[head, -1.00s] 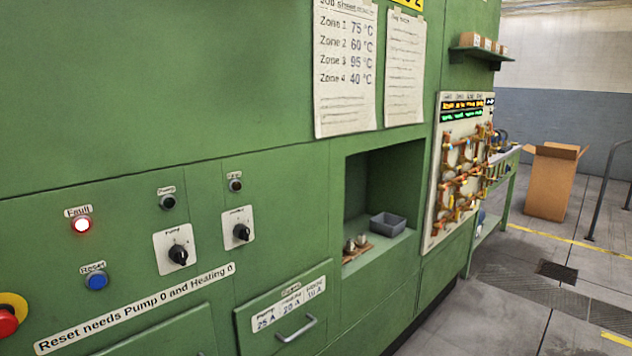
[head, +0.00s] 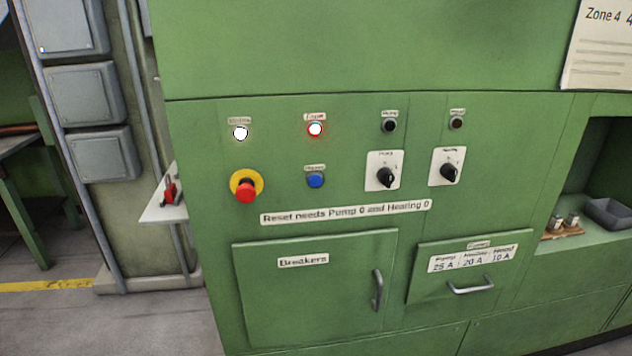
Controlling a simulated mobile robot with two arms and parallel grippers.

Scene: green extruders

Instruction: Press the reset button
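The blue reset button (head: 316,180) is on the green machine panel in the head view, with a small blurred label above it. The red fault lamp (head: 315,129) above it is lit. Below it a strip label (head: 346,213) reads "Reset needs Pump 0 and Heating 0". The pump knob (head: 387,177) and the heating knob (head: 450,172) are black, on white plates to the right of the button. Both knobs look tilted; their exact settings are too small to read. Neither of my grippers is in view.
A red emergency stop (head: 246,187) on a yellow disc is left of the button. A white lamp (head: 240,133) is lit above it. A breakers door (head: 315,290) and a fuses drawer (head: 470,266) are below. A small shelf (head: 163,208) juts out at the left.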

